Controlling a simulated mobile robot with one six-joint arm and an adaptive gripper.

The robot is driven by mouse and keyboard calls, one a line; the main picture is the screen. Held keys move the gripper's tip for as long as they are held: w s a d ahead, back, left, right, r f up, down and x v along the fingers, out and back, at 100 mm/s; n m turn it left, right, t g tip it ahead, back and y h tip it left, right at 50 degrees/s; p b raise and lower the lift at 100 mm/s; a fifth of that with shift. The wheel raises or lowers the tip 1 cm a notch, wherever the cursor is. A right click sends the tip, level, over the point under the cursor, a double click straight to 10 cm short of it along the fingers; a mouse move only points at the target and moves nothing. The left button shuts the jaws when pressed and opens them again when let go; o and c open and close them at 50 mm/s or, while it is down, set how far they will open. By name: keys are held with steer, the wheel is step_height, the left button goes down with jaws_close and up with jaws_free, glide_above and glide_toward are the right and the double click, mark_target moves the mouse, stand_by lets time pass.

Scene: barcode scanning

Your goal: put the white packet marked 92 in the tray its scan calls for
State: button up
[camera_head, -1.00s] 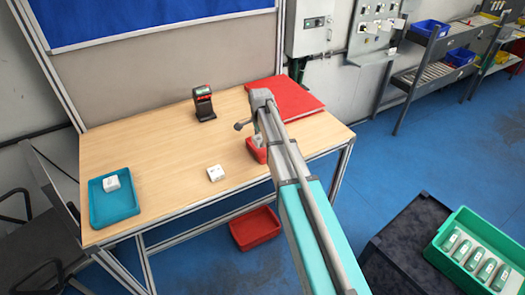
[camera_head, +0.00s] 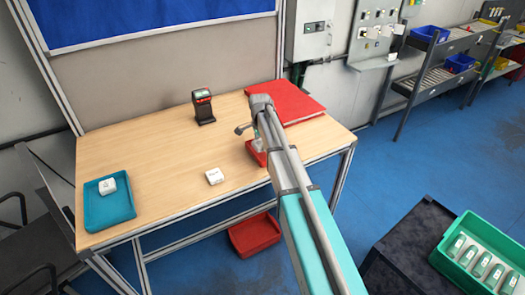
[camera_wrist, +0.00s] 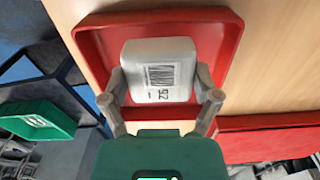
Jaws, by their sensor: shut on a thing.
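My gripper (camera_wrist: 160,88) is shut on the white packet marked 92 (camera_wrist: 158,62), with a finger on each side of it. The packet's barcode and number face the wrist camera. It is over or inside a red tray (camera_wrist: 232,40), seen from above; I cannot tell whether it touches the tray's floor. In the head view my arm hides part of this red tray (camera_head: 252,152) on the table. A blue tray (camera_head: 122,212) at the table's left holds another white packet (camera_head: 107,185). A scanner (camera_head: 204,107) stands at the back; its screen is too small to read.
Another white packet (camera_head: 214,176) lies on bare wood (camera_head: 165,165) left of the red tray. A flat red object (camera_head: 298,108) lies at the back right. A red bin (camera_head: 255,235) is below the table. A green crate (camera_head: 455,218) with several items stands at lower right.

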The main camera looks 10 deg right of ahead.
mark_target(261, 149)
steer(key=shift+f+b, duration=1.3)
steer(key=shift+f, duration=0.3)
steer(key=shift+f, duration=0.1)
steer(key=o, duration=1.1)
steer(key=shift+r, duration=0.2)
step_height(261, 149, up, 12)
steer(key=p, duration=1.2)
